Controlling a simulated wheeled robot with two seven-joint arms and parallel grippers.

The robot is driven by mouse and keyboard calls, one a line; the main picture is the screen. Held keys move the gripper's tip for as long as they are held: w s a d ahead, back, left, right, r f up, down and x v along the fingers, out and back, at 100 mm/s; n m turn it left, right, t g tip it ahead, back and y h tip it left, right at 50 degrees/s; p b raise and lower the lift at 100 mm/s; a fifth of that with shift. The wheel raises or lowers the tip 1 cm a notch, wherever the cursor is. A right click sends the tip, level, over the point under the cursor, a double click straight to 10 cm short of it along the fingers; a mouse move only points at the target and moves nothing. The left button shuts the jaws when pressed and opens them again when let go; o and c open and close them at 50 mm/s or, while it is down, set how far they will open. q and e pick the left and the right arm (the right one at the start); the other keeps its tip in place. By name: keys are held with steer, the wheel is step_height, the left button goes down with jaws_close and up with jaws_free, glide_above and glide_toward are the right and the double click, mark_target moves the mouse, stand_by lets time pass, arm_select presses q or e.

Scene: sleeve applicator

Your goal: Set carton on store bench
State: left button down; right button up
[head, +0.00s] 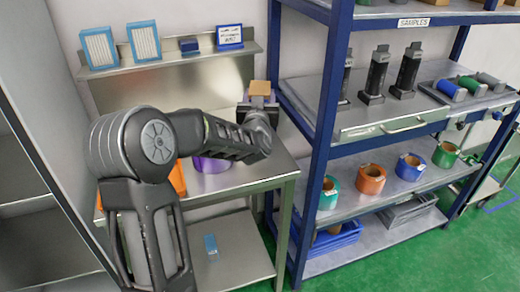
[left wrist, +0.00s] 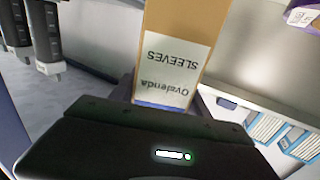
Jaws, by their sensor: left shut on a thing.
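A brown carton (left wrist: 185,30) with a white label reading "Ovalenda SLEEVES" shows upside down in the left wrist view. In the head view only its small brown top (head: 260,88) shows above my gripper. My left gripper (head: 258,104) is shut on the carton and holds it above the right part of the steel bench (head: 262,174), near the blue rack post. I cannot tell the gap between carton and bench. My right gripper is not in view.
A purple roll (head: 210,164) and an orange item (head: 177,180) lie on the bench, partly behind my arm. A back shelf (head: 185,62) holds blue-and-white packs and a sign. A blue rack (head: 322,130) with tape rolls and dark tools stands close on the right.

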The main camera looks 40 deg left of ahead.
arm_select(q)
steer(key=shift+f+p, duration=0.45)
steer(key=shift+f, duration=2.65)
step_height(320, 180, down, 3)
steer(key=shift+f+p, duration=0.15)
steer(key=shift+p, duration=0.2)
steer(key=shift+w+f, duration=0.1)
steer(key=shift+f, duration=0.15)
steer(key=shift+f, duration=0.15)
steer(key=c, duration=0.5)
jaws_free()
